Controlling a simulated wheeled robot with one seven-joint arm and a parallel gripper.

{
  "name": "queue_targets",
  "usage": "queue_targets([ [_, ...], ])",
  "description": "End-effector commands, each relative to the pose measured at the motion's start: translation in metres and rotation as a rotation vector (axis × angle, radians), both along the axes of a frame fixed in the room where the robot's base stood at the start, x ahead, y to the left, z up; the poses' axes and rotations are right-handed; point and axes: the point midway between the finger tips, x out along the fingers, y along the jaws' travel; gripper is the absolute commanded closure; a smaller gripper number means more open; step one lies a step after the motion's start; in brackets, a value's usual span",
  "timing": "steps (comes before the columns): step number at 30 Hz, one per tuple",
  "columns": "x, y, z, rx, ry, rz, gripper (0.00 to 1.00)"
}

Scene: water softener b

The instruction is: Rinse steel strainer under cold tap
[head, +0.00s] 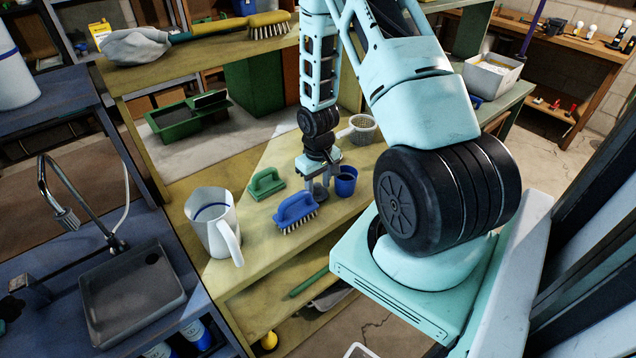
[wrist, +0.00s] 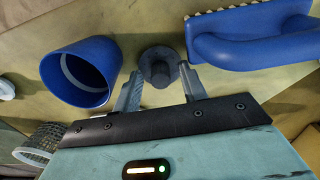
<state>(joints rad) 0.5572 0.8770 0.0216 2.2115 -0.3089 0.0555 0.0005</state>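My gripper (head: 321,186) is low over the yellow bench, its two fingers apart. In the wrist view, the fingers (wrist: 160,78) stand either side of a small dark grey round piece (wrist: 157,62) with a narrower knob; I see no clear grip on it. This grey piece also shows below the fingers in the head view (head: 319,195). A mesh basket with a pale rim and handle (head: 362,128) sits farther back; it also shows in the wrist view (wrist: 45,142). I cannot tell which is the steel strainer. The tap (head: 62,212) curves over the grey sink (head: 133,300) at left.
A blue cup (head: 346,181) stands close right of my gripper, and a blue brush (head: 296,212) close left. A green brush (head: 266,184) and a white jug (head: 213,222) are farther left, the jug between my gripper and the sink.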

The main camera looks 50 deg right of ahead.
Motion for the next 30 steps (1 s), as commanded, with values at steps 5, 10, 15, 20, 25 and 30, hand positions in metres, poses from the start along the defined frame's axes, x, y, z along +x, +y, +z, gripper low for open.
queue_targets([
  [5,0.001,0.000,0.006,0.000,-0.002,-0.001,0.58],
  [10,0.001,-0.001,0.025,-0.002,-0.005,-0.002,0.58],
  [15,0.001,-0.001,0.054,-0.003,-0.005,-0.002,0.58],
  [20,0.001,-0.001,0.082,-0.002,-0.006,-0.002,0.58],
  [25,0.001,-0.001,0.106,-0.002,-0.003,-0.002,0.58],
  [30,0.000,0.000,0.119,0.000,-0.002,0.000,0.58],
])
